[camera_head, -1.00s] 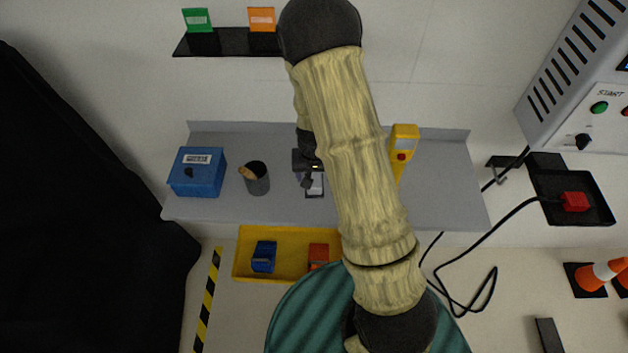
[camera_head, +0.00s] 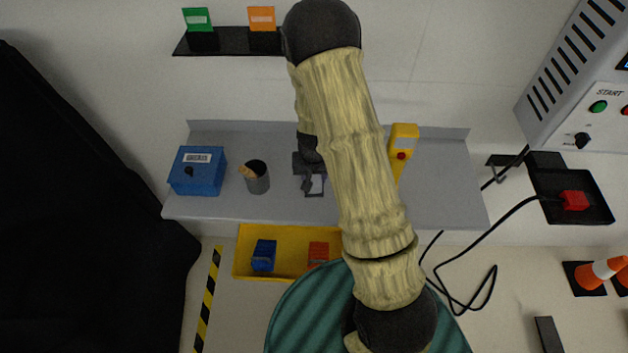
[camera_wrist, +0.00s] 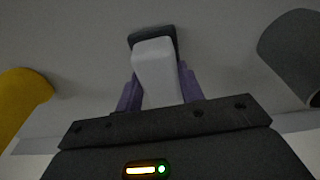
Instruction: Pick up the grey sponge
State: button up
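The grey sponge (camera_wrist: 155,70) is a pale block in the middle of the wrist view, with a dark piece behind its far end. My gripper (camera_wrist: 161,90) has two purple fingers, one along each side of the block. They lie against its sides with no visible gap, so it looks shut on the sponge. In the head view my gripper (camera_head: 311,182) is over the grey bench (camera_head: 285,205), partly hidden by my arm. A dark outlined shape shows there; I cannot make out the sponge clearly.
A yellow handheld device (camera_head: 404,140) is to the right, partly behind my arm. A yellow tray (camera_head: 287,271) is below the bench front. A shelf (camera_head: 232,43) hangs above.

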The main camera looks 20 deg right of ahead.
notch_tip(320, 180, up, 10)
dwell(0.7)
dwell(0.4)
jog(key=o, duration=0.4)
jog(key=shift+c, duration=1.2)
jog(key=f+n, duration=0.1)
jog(key=f, duration=0.1)
jog(key=w+f+n, duration=0.1)
jog(key=f, duration=0.1)
jog(key=w+f, duration=0.1)
jog(key=f, duration=0.2)
jog(key=shift+w+n, duration=0.2)
jog(key=shift+n, duration=0.2)
